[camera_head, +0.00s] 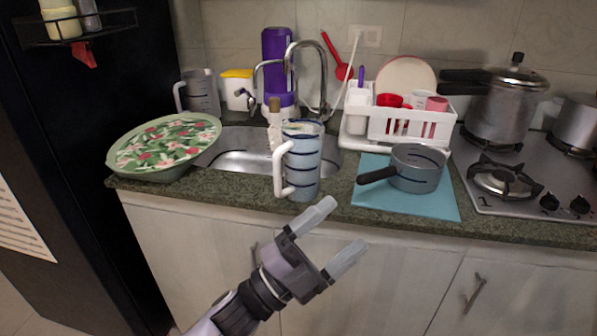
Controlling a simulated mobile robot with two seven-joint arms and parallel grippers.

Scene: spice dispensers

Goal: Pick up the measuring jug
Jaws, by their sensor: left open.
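A pale blue jug with dark bands and a white handle (305,165) stands upright at the counter's front edge, before the sink. A grey translucent jug (203,93) with a handle on its left stands at the back left; I cannot tell for sure which is the measuring jug. My left gripper (342,228) is open and empty, in front of the counter and below the banded jug, its fingers pointing up and right. It appears apart from the jug. My right gripper is not in view.
A green floral tray (165,146) lies left of the sink (240,150). A grey saucepan (418,168) stands on a blue mat (420,205) to the right. Behind are a white dish rack (405,124) and a tap (325,65). A stove (535,190) is far right.

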